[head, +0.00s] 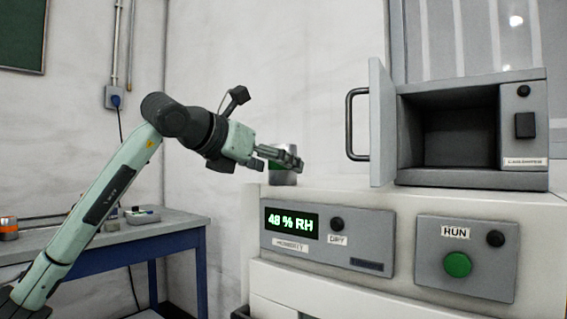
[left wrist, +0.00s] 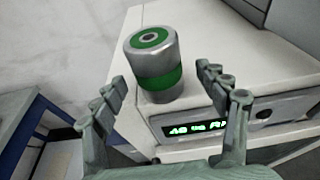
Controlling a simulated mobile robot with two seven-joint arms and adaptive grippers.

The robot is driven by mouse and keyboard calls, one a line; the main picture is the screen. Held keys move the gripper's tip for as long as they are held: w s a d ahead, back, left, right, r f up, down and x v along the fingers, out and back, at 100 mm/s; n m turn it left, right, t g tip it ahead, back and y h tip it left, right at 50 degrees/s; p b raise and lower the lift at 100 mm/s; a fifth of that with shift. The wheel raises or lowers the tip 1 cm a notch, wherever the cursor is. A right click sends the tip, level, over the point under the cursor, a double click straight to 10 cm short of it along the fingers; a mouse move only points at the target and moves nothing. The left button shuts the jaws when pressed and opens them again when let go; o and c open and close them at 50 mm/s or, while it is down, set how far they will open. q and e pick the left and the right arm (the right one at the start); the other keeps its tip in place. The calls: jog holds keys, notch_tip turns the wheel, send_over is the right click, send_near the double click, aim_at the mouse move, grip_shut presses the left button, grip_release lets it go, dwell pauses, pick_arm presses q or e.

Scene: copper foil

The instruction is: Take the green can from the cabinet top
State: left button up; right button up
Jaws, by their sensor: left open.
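The green can (left wrist: 152,62) is a silver cylinder with a green band and a green ring on its top. In the left wrist view it stands upright on the white cabinet top (left wrist: 205,45), near the corner, beyond and between my open fingers. In the head view the can (head: 284,179) stands at the cabinet's left end, partly hidden behind my left gripper (head: 281,158). My left gripper (left wrist: 172,92) is open and empty, with its fingers on either side of the line to the can. My right gripper is in neither view.
A grey chamber (head: 520,180) with its door (head: 381,125) and black handle open stands on the cabinet, right of the can. The cabinet front has a humidity display (head: 291,222) and a green button (head: 457,264). A blue-framed bench (head: 170,231) with small items stands at left.

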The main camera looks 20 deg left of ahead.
aim_at(274, 163)
pick_arm(q)
jog(key=shift+x, duration=1.6)
jog(key=shift+c, duration=0.4)
jog(key=c, duration=1.2)
jog(key=shift+c, duration=0.7)
jog(key=shift+r, duration=0.15)
